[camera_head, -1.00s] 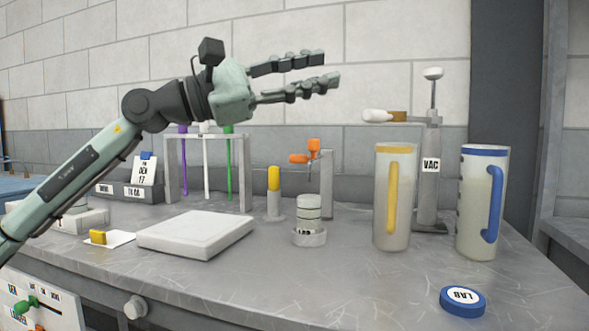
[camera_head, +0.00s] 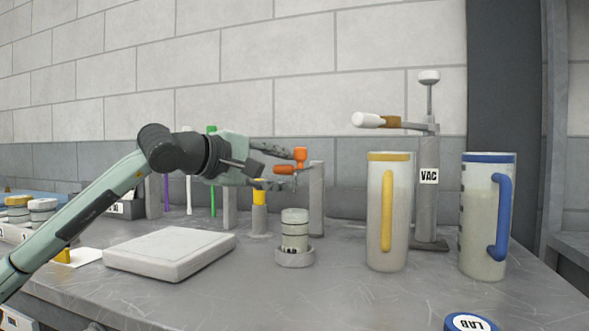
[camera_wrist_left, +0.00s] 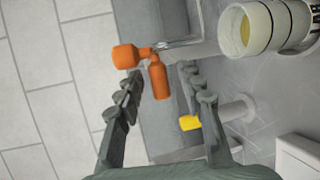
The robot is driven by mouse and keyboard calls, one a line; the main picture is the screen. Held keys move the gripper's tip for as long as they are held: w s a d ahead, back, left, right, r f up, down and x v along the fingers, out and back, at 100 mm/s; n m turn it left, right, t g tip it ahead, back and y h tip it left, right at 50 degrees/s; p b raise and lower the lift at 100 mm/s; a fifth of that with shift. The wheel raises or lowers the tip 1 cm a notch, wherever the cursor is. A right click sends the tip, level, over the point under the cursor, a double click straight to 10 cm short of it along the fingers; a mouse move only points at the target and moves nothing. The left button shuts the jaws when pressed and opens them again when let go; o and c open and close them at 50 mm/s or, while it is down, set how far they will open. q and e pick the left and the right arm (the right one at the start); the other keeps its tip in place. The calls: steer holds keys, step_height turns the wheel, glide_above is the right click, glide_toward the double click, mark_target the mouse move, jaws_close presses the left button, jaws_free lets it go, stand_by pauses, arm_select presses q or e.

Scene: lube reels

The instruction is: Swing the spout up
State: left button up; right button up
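The spout fitting is an orange piece (camera_head: 300,155) with two stubby arms on a grey post (camera_head: 317,200) at mid-bench. In the left wrist view the orange fitting (camera_wrist_left: 158,78) shows beside a thin metal tube (camera_wrist_left: 178,44). I cannot tell which part is the spout. My left gripper (camera_head: 280,172) reaches in from the left, its fingers level with the fitting. In the left wrist view the fingers of the left gripper (camera_wrist_left: 160,85) are apart, with the lower orange arm between their tips. I see no clear grip. My right gripper is out of view.
Two jugs, yellow-handled (camera_head: 376,230) and blue-handled (camera_head: 475,240), and a VAC pump (camera_head: 428,200) stand right. A white slab (camera_head: 170,253) lies left.

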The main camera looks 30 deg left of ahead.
arm_select(q)
steer(key=shift+w, duration=0.4)
steer(key=shift+s+d, duration=0.1)
jaws_close()
